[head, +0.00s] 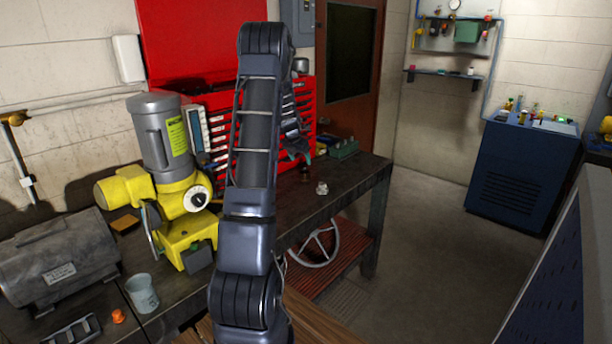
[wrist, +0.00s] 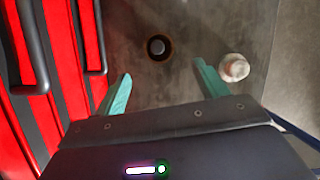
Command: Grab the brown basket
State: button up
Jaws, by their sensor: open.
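A small round object with a brown rim and a dark middle (wrist: 151,47), which looks like the brown basket, stands on the dark workbench top in the wrist view. In the head view a small dark brown shape (head: 305,174) on the bench, below my gripper, seems to be the same thing. My gripper (wrist: 162,72) is open, its two teal fingers spread and nothing between them. In the wrist view the round object lies just beyond the fingertips, roughly centred between them. In the head view my arm hides much of the gripper (head: 292,150).
A small whitish object (wrist: 235,67) lies right of the right finger, also seen in the head view (head: 322,188). A red drawer chest (wrist: 60,70) stands close on the left. A green box (head: 343,149) sits farther right on the bench. A yellow machine (head: 180,225) stands left of my arm.

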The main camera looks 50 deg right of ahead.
aim_at(304, 168)
jog(key=x, duration=0.9)
jog(key=shift+w+d+f, duration=0.1)
jog(key=shift+d+f, duration=0.15)
jog(key=shift+d, duration=0.1)
jog(key=c, duration=1.1)
